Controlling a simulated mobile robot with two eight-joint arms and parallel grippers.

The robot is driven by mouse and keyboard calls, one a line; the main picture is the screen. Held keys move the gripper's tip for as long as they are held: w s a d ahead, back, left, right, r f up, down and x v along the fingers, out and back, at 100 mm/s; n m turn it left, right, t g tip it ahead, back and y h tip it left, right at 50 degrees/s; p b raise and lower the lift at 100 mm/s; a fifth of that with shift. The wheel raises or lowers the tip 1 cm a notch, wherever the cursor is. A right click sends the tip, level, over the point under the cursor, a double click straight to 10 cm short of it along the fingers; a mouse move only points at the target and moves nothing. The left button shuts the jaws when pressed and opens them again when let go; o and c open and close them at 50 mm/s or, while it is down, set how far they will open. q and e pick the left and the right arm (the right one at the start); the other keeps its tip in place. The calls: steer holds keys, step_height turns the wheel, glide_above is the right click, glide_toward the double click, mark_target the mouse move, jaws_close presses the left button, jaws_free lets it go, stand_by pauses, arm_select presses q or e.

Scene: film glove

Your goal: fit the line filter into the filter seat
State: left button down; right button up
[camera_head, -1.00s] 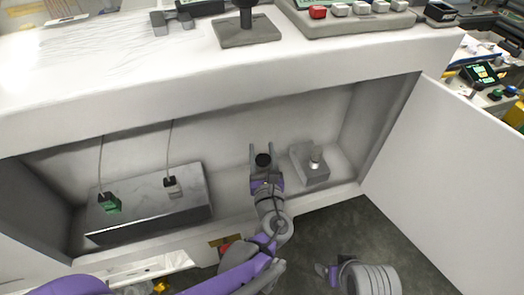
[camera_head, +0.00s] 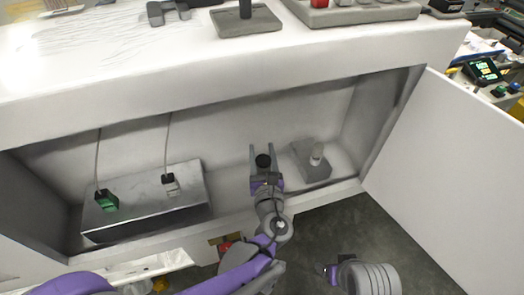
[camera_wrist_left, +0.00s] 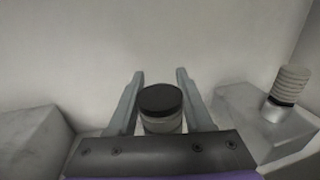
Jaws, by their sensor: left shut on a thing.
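My left gripper (camera_head: 265,152) is inside the open cabinet, shut on a short cylinder with a black cap (camera_head: 263,161), which I take to be the line filter. In the left wrist view the cylinder (camera_wrist_left: 161,108) stands between the two fingers, its pale lower body partly hidden by the gripper. To its right is a grey block (camera_head: 311,170), apparently the filter seat. A pale ribbed cylinder (camera_wrist_left: 291,84) with a dark band and shiny base rises from the block. The held cylinder is apart from the block. My right gripper (camera_head: 331,272) seems to show low outside the cabinet; its fingers are unclear.
A grey metal box (camera_head: 150,205) with a green plug (camera_head: 107,202) and a white plug (camera_head: 170,186) on cables fills the cabinet's left. The worktop edge (camera_head: 230,82) overhangs above. An open door (camera_head: 450,170) stands at right. Cabinet floor is free between box and block.

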mark_target(264, 171)
arm_select(q)
steer(key=shift+f+b, duration=0.5)
steer(key=shift+f, duration=0.2)
steer(key=shift+c, duration=1.2)
jaws_free()
steer(key=shift+s, duration=0.15)
steer(key=s, duration=0.3)
steer(key=s+d+p, duration=0.1)
steer(key=s, duration=0.6)
steer(key=shift+s+d, duration=0.15)
steer(key=shift+s, duration=0.1)
steer(key=shift+s, duration=0.1)
